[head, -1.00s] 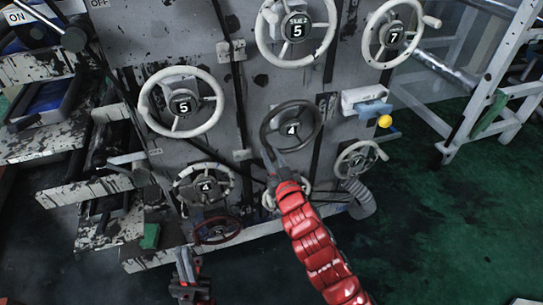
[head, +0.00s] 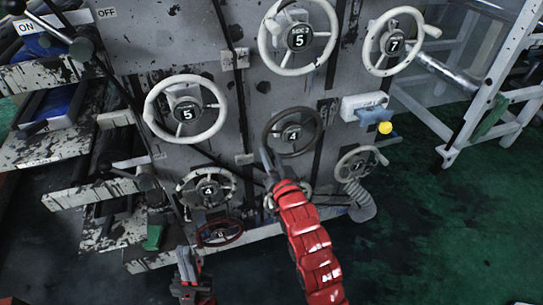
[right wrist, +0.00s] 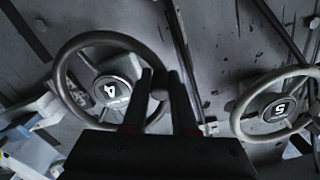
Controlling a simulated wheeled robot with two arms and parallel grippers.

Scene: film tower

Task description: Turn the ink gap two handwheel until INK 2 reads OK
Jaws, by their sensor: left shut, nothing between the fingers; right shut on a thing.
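A dark grey handwheel (head: 292,132) marked 4 sits in the middle of the grey machine panel. Its hub and spokes also show in the right wrist view (right wrist: 110,92). My right gripper (head: 267,160) is at the lower left of its rim. In the right wrist view its two fingers (right wrist: 160,85) are on either side of a small round knob (right wrist: 160,95) at the rim, shut on it. My left gripper (head: 184,252) is shut and empty, low in front of the panel, apart from the wheels. I cannot read an INK 2 display in either view.
Pale handwheels marked 5 (head: 186,113), 5 (head: 300,39) and 7 (head: 395,42) surround the dark one; smaller wheels, one red (head: 220,232), sit below. Green floor lies open at lower right.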

